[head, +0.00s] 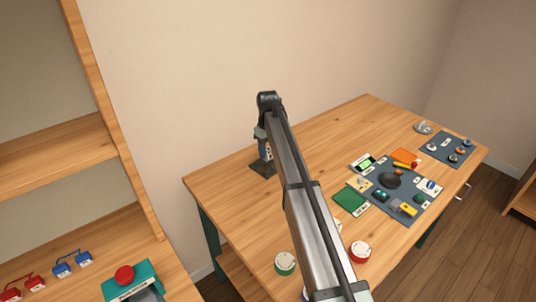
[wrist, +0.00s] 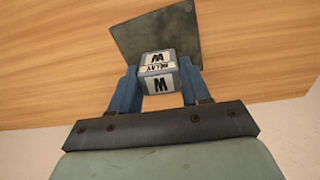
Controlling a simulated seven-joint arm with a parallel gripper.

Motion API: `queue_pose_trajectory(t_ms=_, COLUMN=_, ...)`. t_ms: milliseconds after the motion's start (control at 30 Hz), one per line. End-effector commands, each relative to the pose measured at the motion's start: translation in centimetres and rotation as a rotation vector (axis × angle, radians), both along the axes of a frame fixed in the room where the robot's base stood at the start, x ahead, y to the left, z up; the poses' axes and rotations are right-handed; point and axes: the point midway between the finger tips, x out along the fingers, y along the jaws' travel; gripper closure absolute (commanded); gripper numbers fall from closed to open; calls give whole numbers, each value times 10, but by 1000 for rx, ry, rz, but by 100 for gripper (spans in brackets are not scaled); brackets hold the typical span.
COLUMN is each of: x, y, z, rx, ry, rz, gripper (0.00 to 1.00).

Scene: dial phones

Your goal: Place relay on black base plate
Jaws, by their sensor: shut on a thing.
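The relay (wrist: 157,72) is a small grey block with white labels reading "RELAY" and "M". It sits between the two blue fingers of my gripper (wrist: 157,82) in the wrist view, and the fingers are shut on it. The black base plate (wrist: 190,35) is a dark square right beyond the relay in the wrist view. In the head view the plate (head: 256,169) lies on the table near its back left edge, with my gripper (head: 267,153) pointing down over it. I cannot tell whether the relay touches the plate.
The wooden table (head: 330,130) is clear behind my arm. A dark mat (head: 408,205) with several small parts lies to the right, beside a green square (head: 350,200). Round tins (head: 285,262) stand near the front. A wooden shelf (head: 60,155) stands at the left.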

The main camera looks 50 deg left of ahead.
Motion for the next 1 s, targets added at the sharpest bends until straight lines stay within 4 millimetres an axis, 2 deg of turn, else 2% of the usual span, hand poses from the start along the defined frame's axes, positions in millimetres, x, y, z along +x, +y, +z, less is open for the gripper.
queue_pose_trajectory(t_ms=100, x=0, y=0, z=-16, rx=-2, ry=1, rz=0, gripper=86)
queue_pose_trajectory(t_ms=167, x=0, y=0, z=-20, rx=-1, ry=1, rz=0, gripper=86)
queue_pose_trajectory(t_ms=567, x=0, y=0, z=-24, rx=-1, ry=0, rz=0, gripper=86)
queue_pose_trajectory(t_ms=600, x=0, y=0, z=-24, rx=0, ry=0, rz=0, gripper=51)
queue_pose_trajectory(t_ms=833, x=0, y=0, z=-24, rx=-1, ry=0, rz=0, gripper=29)
queue_pose_trajectory(t_ms=1000, x=0, y=0, z=-24, rx=-1, ry=0, rz=0, gripper=28)
